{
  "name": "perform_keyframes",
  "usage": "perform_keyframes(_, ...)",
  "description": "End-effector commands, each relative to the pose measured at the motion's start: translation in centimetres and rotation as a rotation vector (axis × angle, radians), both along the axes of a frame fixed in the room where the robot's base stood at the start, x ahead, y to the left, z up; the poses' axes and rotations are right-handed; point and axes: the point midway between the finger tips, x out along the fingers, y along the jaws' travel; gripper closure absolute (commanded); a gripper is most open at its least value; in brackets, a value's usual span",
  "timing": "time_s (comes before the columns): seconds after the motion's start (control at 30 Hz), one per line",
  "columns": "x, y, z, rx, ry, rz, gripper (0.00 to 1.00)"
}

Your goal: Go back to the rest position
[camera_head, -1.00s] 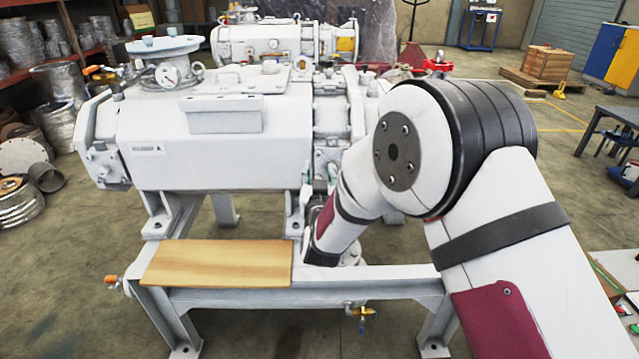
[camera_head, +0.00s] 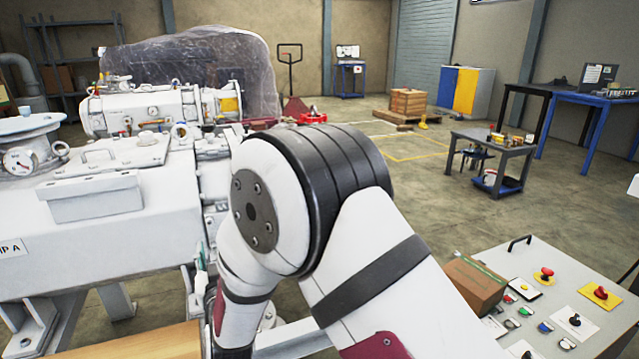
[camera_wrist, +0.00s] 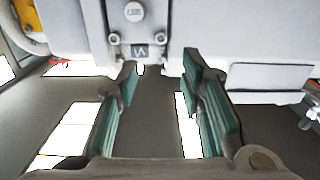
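My gripper (camera_wrist: 160,95) shows in the wrist view with its two green-padded fingers spread apart. The space between them is empty. The white body of the screw vacuum pump (camera_wrist: 205,35) fills the top of that view, just beyond the fingertips. In the head view the pump (camera_head: 150,225) stands at the left, with a round gauge on its far-left flange. My arm reaches down in front of its right end. My gripper is mostly hidden behind my own arm there, so contact with the pump cannot be told.
A wooden board (camera_head: 130,345) lies at the bottom left. A control panel (camera_head: 550,275) with several coloured buttons and a brown box (camera_head: 475,285) is at the lower right. A grey table (camera_head: 500,150) stands farther back. Open floor (camera_head: 420,205) lies between.

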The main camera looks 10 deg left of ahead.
Motion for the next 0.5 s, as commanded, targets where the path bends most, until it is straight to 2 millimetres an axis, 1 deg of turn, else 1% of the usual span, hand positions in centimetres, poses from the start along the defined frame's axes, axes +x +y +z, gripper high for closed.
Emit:
perform_keyframes(0.13,1.3,-1.3,1.7,-0.013,0.04,-0.003,0.65)
perform_keyframes(0.27,2.6,-3.7,3.8,-0.047,0.118,-0.002,0.65)
perform_keyframes(0.4,3.6,-6.9,5.9,-0.088,0.211,-0.005,0.65)
perform_keyframes(0.5,3.8,-9.5,7.2,-0.119,0.277,-0.009,0.65)
